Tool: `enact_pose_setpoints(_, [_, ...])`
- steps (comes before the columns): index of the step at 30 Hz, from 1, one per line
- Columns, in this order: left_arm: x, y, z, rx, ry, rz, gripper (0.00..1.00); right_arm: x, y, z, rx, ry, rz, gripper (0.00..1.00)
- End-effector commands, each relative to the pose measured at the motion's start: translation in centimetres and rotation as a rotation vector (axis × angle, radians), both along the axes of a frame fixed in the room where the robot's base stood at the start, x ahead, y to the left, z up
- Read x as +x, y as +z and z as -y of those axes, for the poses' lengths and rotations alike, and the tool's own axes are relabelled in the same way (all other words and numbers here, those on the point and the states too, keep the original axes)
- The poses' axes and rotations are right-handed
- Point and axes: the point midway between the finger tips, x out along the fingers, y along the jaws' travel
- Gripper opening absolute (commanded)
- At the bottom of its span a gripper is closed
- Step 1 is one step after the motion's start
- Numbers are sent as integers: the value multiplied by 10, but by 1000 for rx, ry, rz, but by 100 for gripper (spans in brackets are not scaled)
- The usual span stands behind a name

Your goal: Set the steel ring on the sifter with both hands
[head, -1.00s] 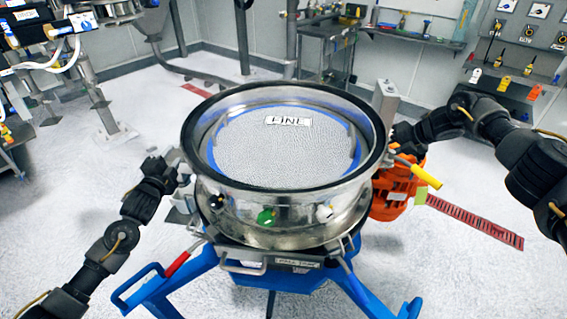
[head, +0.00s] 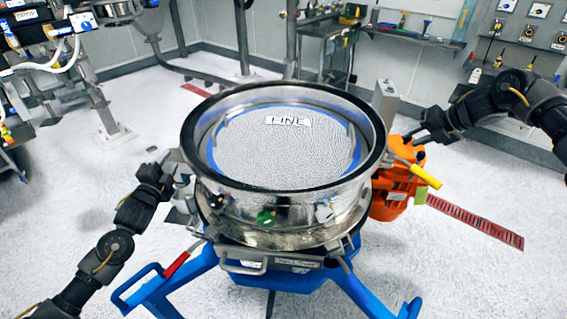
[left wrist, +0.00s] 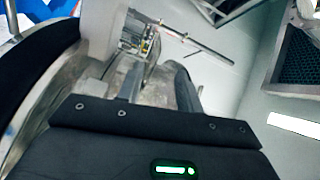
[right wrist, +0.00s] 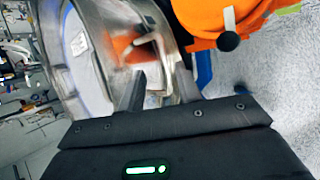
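The steel ring (head: 300,201) has a dark rim and sits level on the sifter (head: 290,240), surrounding a pale mesh screen (head: 285,155) with a "FINE" label and blue edge. My left gripper (head: 168,174) is just outside the ring's left side. In the left wrist view its fingers (left wrist: 150,88) stand apart and look empty. My right gripper (head: 410,138) is outside the ring's right side, above the orange motor. In the right wrist view its fingers (right wrist: 158,88) are apart, with the ring's wall (right wrist: 95,50) beyond them. Contact with the ring cannot be made out.
The orange motor (head: 395,190) and a yellow handle (head: 426,176) stick out at the sifter's right. Blue legs (head: 370,295) and a red-gripped lever (head: 178,264) are in front. A workbench stands at the back. The floor around is mostly clear.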

Motion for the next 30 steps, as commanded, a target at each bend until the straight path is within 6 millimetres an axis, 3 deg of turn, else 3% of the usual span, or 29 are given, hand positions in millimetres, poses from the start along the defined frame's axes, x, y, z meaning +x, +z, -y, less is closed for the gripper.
enact_pose_setpoints(6, [0, 0, 0, 0, 0, 0, 36, -9, 16, 10, 0, 0, 0, 34])
enact_pose_setpoints(22, [0, 2, 0, 0, 0, 0, 36, -10, 20, 11, 0, 0, 0, 34])
enact_pose_setpoints(30, [0, 48, 0, 0, 0, 0, 36, -10, 66, 11, 0, 0, 0, 34])
